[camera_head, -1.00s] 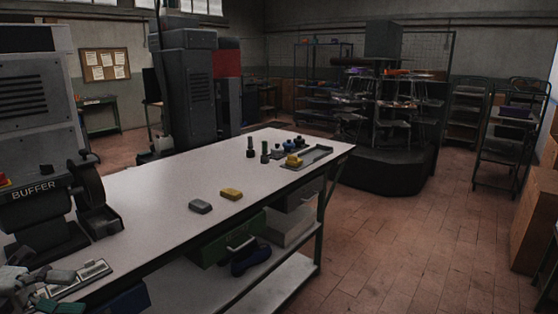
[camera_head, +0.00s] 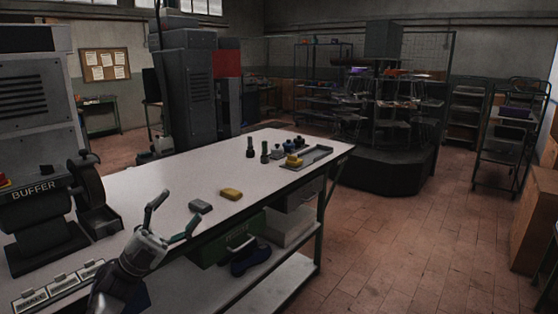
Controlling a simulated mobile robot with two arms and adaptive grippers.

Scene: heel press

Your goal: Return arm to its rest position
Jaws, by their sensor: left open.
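My left gripper (camera_head: 171,222) shows at the lower left of the head view, over the front edge of the workbench (camera_head: 150,187). Its two fingers are spread apart and nothing is between them. The forearm (camera_head: 120,285) rises from the bottom edge of the picture. The grey block (camera_head: 200,206) lies on the bench a little beyond and right of the fingers, apart from them. My right gripper is not in view.
The buffer machine (camera_head: 45,210) stands on the bench at left, near a labelled tray (camera_head: 58,287). Floor (camera_head: 400,250) right of the bench is clear.

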